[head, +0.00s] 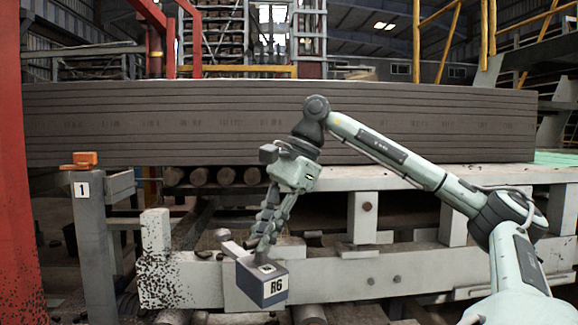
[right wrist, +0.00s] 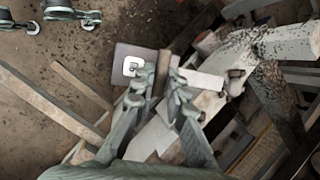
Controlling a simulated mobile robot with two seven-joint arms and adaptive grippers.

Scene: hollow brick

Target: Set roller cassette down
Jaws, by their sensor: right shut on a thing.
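The roller cassette (head: 262,283) is a small grey-blue box marked R6. It hangs below my right gripper (head: 264,246) in the head view, in front of the pale beam of the roller frame. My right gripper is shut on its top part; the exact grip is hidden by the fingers. In the right wrist view the cassette (right wrist: 122,78) shows as a dark square top with a white label, beside the fingertips (right wrist: 160,82). My left gripper is in neither view.
A grey post (head: 93,240) marked 1, with an orange piece (head: 85,158) on top, stands at left beside a red column (head: 14,200). A pale steel beam (head: 400,277) runs behind the cassette. Rollers (head: 226,176) lie under a long stack of grey boards (head: 280,125).

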